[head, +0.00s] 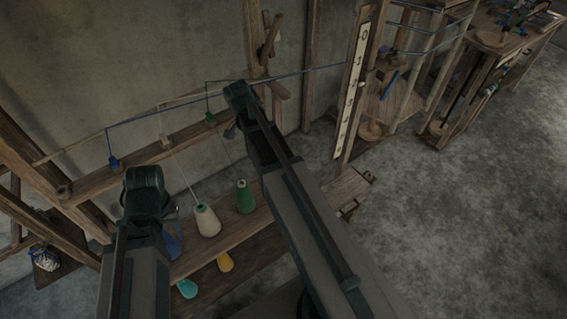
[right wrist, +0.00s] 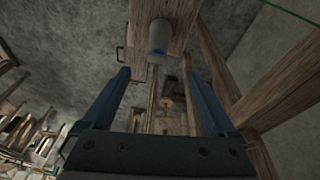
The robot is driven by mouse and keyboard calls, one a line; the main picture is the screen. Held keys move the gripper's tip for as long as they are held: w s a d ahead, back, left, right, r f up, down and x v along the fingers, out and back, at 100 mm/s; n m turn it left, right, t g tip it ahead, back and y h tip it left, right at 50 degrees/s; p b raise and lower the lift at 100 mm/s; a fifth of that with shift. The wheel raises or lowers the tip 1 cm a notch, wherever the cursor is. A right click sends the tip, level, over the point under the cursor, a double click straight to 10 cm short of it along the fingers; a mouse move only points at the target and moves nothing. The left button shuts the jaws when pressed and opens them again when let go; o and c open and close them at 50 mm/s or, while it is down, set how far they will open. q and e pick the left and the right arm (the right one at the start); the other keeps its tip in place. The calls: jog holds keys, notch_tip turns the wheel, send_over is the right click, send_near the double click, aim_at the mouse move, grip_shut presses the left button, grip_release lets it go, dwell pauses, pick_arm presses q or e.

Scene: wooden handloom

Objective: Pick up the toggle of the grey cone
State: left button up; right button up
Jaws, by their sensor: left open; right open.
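My left gripper (head: 146,192) hangs at the lower left of the head view, in front of the bench; its fingers are mostly hidden. My right gripper (right wrist: 158,95) is open, its two blue fingers apart and nothing gripped. A grey rounded piece (right wrist: 158,36) with a blue spot at its end shows beyond and between the fingertips on a wooden board; I cannot tell whether it is the grey cone or its toggle. In the head view a small dark grey-green piece (head: 229,132) hangs beside the right wrist. No grey cone shows clearly there; my right arm covers part of the bench.
A white cone (head: 207,221) and a green cone (head: 245,197) stand on the bench, with teal (head: 187,288) and yellow (head: 225,262) ones lower. Blue (head: 113,162) and green (head: 210,118) toggles hang by the wooden rail. Loom posts stand close to my right wrist.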

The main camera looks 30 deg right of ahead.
jog(key=d+f+m+b, duration=0.1)
jog(key=d+f+b, duration=0.3)
jog(key=f+b, duration=0.4)
jog(key=shift+w+d+f+m, duration=0.25)
jog(key=shift+w+d+m, duration=0.05)
jog(key=shift+w+d, duration=0.1)
jog(key=shift+f+b, duration=0.15)
jog(key=shift+b, duration=0.15)
jog(key=b+x, duration=0.4)
jog(key=x, duration=0.1)
jog(key=shift+s+d+b, duration=0.15)
jog(key=shift+d+b, duration=0.1)
jog(key=shift+b, duration=0.15)
jog(key=c, duration=1.4)
